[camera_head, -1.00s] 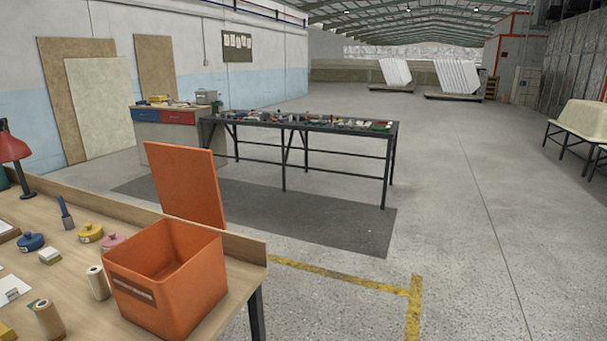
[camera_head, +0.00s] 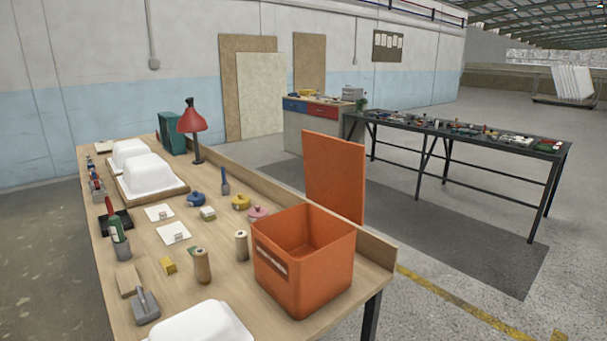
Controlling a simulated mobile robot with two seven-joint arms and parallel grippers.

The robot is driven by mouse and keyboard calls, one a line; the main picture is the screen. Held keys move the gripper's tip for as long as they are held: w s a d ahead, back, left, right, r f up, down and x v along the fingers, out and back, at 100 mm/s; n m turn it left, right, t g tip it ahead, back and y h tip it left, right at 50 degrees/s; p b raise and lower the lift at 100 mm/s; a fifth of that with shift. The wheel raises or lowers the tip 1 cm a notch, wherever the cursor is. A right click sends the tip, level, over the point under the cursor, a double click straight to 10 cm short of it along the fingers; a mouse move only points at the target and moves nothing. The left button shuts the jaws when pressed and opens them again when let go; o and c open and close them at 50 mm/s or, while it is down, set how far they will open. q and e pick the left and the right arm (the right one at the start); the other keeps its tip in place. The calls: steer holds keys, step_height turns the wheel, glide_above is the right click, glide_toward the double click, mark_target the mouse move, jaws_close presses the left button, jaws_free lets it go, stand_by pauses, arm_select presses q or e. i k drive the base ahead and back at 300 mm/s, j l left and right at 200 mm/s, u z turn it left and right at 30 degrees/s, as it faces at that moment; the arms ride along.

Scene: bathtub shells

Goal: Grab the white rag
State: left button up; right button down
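Two flat white squares lie on the wooden workbench (camera_head: 215,237), a farther one (camera_head: 153,214) and a nearer one (camera_head: 167,238). I cannot tell whether either is a white rag, cloth or paper. They lie left of the blue and yellow round tins, between the white shells at the back and the tan rolls in front. Neither of my grippers is in view.
An open orange bin (camera_head: 305,260) stands at the bench's right end. A red lamp (camera_head: 193,120), white tub shells (camera_head: 147,172), a green bottle (camera_head: 115,228) and another white shell (camera_head: 203,325) occupy the bench. A dark table (camera_head: 460,133) stands behind, with floor between.

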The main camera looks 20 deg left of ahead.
mark_target(207, 214)
steer(key=i+u, duration=0.1)
steer(key=u, duration=0.3)
steer(key=i+l+u, duration=0.1)
steer(key=u, duration=0.35)
steer(key=l+u, duration=0.2)
steer(key=u, duration=0.2)
steer(key=i+l+u, duration=0.1)
steer(key=u, duration=0.3)
steer(key=i+l+u, duration=0.1)
steer(key=l+u, duration=0.3)
steer(key=l, duration=0.7)
steer(key=l+u, duration=0.4)
steer(key=l, duration=1.2)
steer(key=k+l, duration=0.1)
steer(key=l, duration=0.35)
steer(key=i+l+u, duration=0.15)
steer(key=l, duration=0.25)
steer(key=l+u, duration=0.2)
steer(key=l, duration=0.2)
steer(key=i+l+u, duration=0.15)
steer(key=l, duration=0.3)
steer(key=i+l+u, duration=0.2)
steer(key=i+l, duration=0.2)
steer(key=l, duration=0.25)
